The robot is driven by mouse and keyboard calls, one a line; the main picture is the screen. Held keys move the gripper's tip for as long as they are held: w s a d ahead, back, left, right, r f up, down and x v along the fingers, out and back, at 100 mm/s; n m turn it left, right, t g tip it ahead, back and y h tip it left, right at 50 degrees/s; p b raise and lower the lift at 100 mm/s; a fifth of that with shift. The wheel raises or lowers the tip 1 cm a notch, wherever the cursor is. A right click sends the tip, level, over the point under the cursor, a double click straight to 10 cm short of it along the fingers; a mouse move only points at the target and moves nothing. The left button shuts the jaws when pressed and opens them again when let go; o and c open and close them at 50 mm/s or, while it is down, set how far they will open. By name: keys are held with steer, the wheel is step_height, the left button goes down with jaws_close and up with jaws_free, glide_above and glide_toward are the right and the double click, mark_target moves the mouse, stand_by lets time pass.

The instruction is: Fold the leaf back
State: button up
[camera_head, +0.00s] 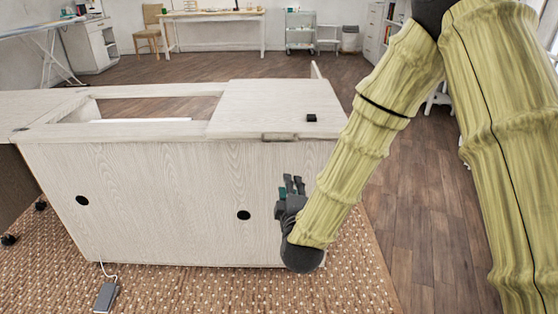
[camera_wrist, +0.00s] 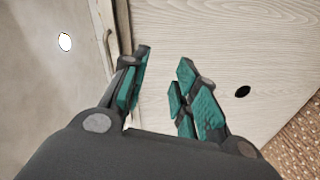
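The pale wood sewing cabinet (camera_head: 150,185) stands ahead with a rectangular opening in its top. A flat leaf panel (camera_head: 265,98) lies level over the right part of the top. A small handle (camera_head: 280,137) is at its front edge; what looks like the same handle (camera_wrist: 108,45) shows in the wrist view. My gripper (camera_head: 292,184) is in front of the cabinet's front face, below and slightly right of the handle. In the wrist view, my gripper (camera_wrist: 160,88) has its teal-padded fingers apart with nothing between them. I see no contact with the leaf.
A small black block (camera_head: 311,118) lies on the leaf. A thin upright piece (camera_head: 316,70) stands at the back right. The front face has dark round holes (camera_head: 243,215). A grey pedal (camera_head: 105,296) with a cord lies on the woven rug. Wood floor is clear at right.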

mark_target(279, 141)
step_height(279, 141, up, 6)
steer(key=w+a+n+t+h+b, duration=0.1)
steer(key=a+n+t+b, duration=0.15)
steer(key=b, duration=0.35)
steer(key=shift+t, duration=0.45)
steer(key=b+x, duration=0.3)
steer(key=x, duration=0.7)
steer(key=shift+w+a, duration=0.1)
steer(key=shift+w, duration=0.2)
jaws_close()
steer(key=shift+a, duration=0.1)
